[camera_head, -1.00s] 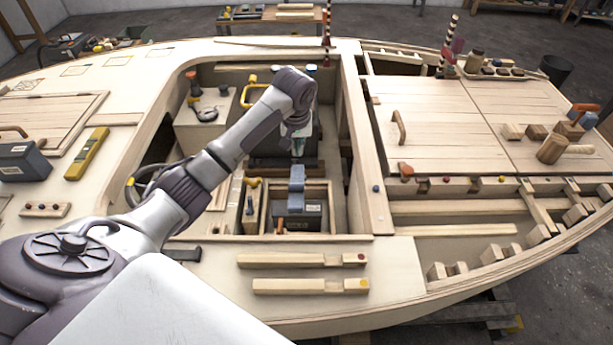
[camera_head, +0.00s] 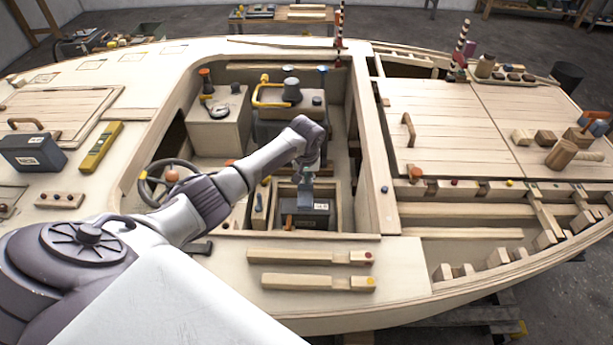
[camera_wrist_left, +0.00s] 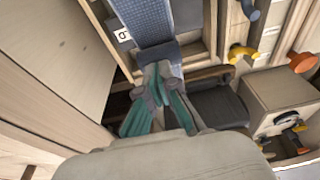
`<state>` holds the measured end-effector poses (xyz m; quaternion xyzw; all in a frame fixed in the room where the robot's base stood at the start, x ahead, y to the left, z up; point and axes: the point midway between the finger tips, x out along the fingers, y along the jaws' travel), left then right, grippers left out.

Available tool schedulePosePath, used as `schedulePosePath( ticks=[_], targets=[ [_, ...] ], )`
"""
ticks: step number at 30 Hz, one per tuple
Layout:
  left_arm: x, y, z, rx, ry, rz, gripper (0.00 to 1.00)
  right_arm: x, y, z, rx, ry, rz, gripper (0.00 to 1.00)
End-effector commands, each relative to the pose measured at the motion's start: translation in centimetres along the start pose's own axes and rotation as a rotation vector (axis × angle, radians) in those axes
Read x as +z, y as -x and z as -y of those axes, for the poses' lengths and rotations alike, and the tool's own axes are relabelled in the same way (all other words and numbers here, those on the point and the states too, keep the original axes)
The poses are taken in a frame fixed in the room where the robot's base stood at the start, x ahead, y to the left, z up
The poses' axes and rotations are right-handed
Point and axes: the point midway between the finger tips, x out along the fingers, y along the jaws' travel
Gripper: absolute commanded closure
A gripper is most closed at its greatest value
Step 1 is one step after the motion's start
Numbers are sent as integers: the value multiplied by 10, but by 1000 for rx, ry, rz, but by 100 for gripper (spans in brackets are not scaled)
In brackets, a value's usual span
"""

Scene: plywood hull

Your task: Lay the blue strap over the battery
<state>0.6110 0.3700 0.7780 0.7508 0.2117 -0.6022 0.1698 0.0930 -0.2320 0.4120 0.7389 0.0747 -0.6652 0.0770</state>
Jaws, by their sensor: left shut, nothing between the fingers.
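The dark battery (camera_head: 293,208) with a white label sits in a wooden frame in the cockpit. The blue strap (camera_head: 305,195) shows over its middle, below my left gripper (camera_head: 308,171). In the left wrist view the strap (camera_wrist_left: 148,14) runs from the top edge down to my gripper's fingers (camera_wrist_left: 156,88), with the battery's label beside it. I cannot tell whether the strap rests flat on the battery. My left gripper is shut and empty, close to the strap's near end in the wrist view. My right gripper is not in view.
The wooden frame (camera_head: 338,206) surrounds the battery closely. Behind are a box with instruments (camera_head: 215,135) and a dark seat-like block (camera_head: 275,128). Two wooden bars (camera_head: 300,257) lie on the front deck.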

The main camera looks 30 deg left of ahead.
Motion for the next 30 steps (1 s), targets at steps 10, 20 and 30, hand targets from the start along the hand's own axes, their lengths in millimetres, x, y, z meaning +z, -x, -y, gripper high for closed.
schedulePosePath(
  ticks=[10, 20, 30],
  targets=[
    [2, -1, 0, -2, -1, -4, 100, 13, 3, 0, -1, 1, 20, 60],
    [42, -30, 1, -4, -2, -195, 100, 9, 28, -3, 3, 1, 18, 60],
    [66, -60, 0, 0, 1, -261, 100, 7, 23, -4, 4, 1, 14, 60]
  ],
)
